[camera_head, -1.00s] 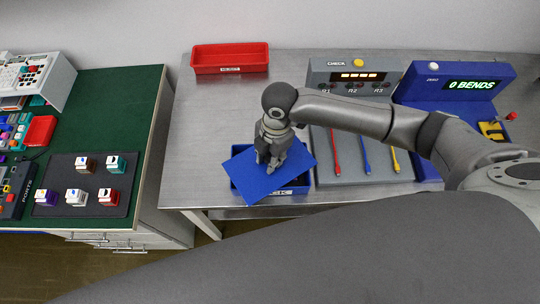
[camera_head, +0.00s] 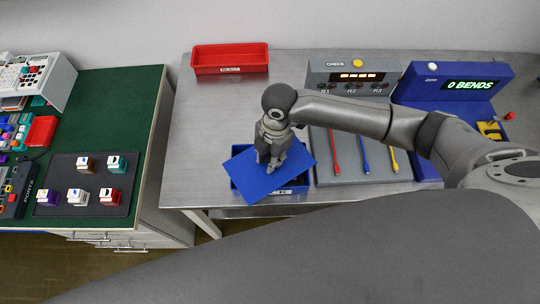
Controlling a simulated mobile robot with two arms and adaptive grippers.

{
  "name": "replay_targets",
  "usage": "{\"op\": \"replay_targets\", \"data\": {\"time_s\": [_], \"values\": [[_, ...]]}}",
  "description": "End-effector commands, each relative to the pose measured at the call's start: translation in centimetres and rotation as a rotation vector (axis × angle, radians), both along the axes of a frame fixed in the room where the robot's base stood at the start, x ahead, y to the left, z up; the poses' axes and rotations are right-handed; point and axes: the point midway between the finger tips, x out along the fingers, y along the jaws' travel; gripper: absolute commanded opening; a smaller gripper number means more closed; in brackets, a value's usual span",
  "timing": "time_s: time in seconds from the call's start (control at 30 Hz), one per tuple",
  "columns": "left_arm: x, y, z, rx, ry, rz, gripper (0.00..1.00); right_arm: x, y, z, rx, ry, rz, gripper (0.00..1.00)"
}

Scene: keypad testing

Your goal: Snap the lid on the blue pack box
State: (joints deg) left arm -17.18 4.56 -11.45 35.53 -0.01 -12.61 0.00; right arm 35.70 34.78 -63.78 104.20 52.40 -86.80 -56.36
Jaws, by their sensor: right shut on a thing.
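The blue lid (camera_head: 246,176) is a flat plate, turned at an angle over the blue pack box (camera_head: 303,186). Its corners stick out past the box, and it hides most of the box's top. My right gripper (camera_head: 269,168) points down and is shut on the lid near its middle. I cannot tell whether the lid touches the box rim. The box stands at the front edge of the metal table. My left gripper is not in view.
A grey check station (camera_head: 325,75) with red, blue and yellow cables is right of the box. A blue bend tester (camera_head: 480,72) stands further right. A red reject tray (camera_head: 230,70) is at the back. The metal table (camera_head: 215,120) is clear left of the box.

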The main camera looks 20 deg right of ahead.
Motion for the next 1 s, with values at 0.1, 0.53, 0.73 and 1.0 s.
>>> {"op": "replay_targets", "data": {"time_s": [0.1,0.53,0.73,1.0], "values": [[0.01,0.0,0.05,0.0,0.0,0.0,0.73,0.02,0.01,0.04,0.0,0.0,0.0,0.01],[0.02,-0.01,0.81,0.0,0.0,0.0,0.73,0.01,0.02,0.1,0.001,0.0,0.0,0.01],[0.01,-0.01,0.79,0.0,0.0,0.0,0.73,0.02,0.03,0.02,0.0,0.0,0.0,0.01],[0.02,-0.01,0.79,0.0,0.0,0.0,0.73,0.02,0.03,0.04,0.0,-0.001,0.0,0.01]]}}
